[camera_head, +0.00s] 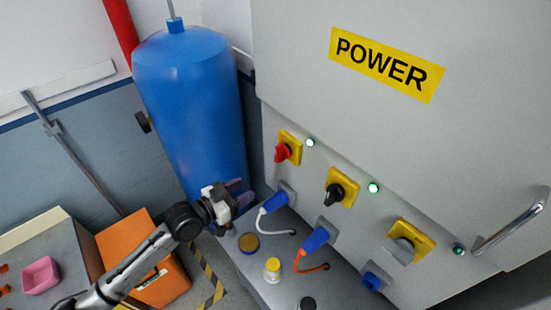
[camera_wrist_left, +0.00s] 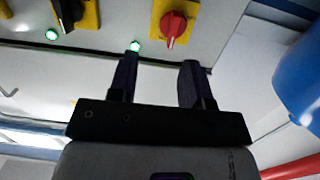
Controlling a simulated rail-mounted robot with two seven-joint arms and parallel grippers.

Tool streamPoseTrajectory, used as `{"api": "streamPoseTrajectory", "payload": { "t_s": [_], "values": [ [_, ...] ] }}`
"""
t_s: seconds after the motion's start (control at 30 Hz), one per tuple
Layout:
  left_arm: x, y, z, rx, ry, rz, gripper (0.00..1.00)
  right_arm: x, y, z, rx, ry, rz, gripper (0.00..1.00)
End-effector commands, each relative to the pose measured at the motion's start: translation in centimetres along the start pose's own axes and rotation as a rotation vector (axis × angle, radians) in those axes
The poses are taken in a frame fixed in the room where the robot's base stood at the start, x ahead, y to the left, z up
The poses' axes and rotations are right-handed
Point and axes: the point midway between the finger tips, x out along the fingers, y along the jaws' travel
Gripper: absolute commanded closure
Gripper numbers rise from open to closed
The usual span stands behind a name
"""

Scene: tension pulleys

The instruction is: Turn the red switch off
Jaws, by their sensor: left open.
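The red switch (camera_head: 282,153) is a red rotary knob on a yellow plate, leftmost of several switches on the grey power cabinet (camera_head: 300,60). In the left wrist view the red switch (camera_wrist_left: 173,27) sits beyond my fingertips, with its handle roughly upright in the picture. My left gripper (camera_head: 240,191) is below and left of the switch in the head view, apart from it. In the left wrist view my left gripper (camera_wrist_left: 160,60) is open, with nothing between its two dark fingers. A lit green lamp (camera_head: 310,142) is beside the switch. My right gripper is not in view.
A black switch (camera_head: 341,190) and a grey switch (camera_head: 404,250) sit further right on the cabinet. Blue plugs (camera_head: 275,203) with cables are below. A large blue tank (camera_head: 190,100) stands left of the cabinet. An orange box (camera_head: 150,260) is on the floor side.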

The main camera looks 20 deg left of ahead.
Motion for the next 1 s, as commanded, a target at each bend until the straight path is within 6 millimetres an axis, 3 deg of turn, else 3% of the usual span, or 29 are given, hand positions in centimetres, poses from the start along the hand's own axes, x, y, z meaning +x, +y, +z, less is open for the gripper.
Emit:
{"api": "streamPoseTrajectory", "payload": {
  "t_s": [0.1,0.23,0.7,1.0],
  "values": [
    [0.5,-2.1,-1.8,0.0,0.072,-0.017,0.55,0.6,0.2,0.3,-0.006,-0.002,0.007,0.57],
    [1.4,-3.1,-2.9,-0.003,0.106,-0.026,0.55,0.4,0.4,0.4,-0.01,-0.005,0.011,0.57],
    [9.4,-3.3,-3.9,-0.004,0.109,-0.026,0.55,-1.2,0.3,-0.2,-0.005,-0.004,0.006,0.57],
    [13.2,-3.4,-4.2,-0.003,0.108,-0.026,0.55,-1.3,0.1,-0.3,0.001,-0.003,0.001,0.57]
  ]
}}
